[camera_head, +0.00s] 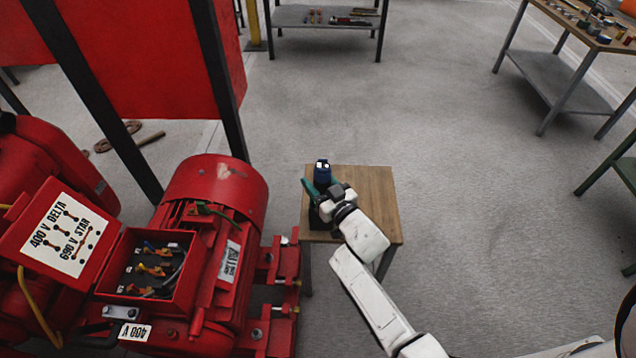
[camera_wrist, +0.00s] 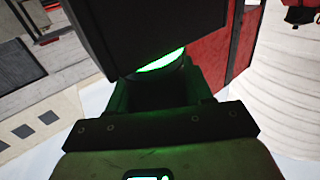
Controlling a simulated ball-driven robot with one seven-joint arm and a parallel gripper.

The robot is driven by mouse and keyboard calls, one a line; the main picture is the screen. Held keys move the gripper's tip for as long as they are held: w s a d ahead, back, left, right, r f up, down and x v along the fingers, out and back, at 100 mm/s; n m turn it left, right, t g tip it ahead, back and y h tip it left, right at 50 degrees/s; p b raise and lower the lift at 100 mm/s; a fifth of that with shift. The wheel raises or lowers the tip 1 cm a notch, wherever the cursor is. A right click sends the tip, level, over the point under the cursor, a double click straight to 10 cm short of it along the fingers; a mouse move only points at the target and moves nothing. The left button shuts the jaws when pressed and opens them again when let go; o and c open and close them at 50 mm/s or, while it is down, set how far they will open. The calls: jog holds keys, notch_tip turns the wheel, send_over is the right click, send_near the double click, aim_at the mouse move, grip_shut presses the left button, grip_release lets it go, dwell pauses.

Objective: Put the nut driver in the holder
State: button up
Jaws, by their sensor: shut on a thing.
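My gripper (camera_head: 320,188) is over the left part of a small wooden table, with the white arm reaching in from the lower right. A teal-green piece shows at the gripper's left. A dark shape (camera_head: 315,218) below the gripper may be the holder, but the arm partly hides it and I cannot tell whether the driver touches it. In the wrist view the dark, green-lit jaws (camera_wrist: 165,92) fill the middle; a bright green patch shows between dark parts.
The wooden table (camera_head: 375,205) is bare on its right side. A red motor (camera_head: 215,195) with an open terminal box stands close at the left. Workbenches (camera_head: 570,85) with small items stand at the back right. The grey floor between is clear.

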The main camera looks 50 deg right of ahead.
jog(key=o, duration=0.7)
jog(key=shift+f, duration=0.2)
jog(key=o, duration=0.5)
jog(key=shift+c, duration=0.2)
jog(key=shift+r, duration=0.1)
jog(key=shift+r, duration=0.2)
jog(key=p+v, duration=0.2)
jog(key=v, duration=1)
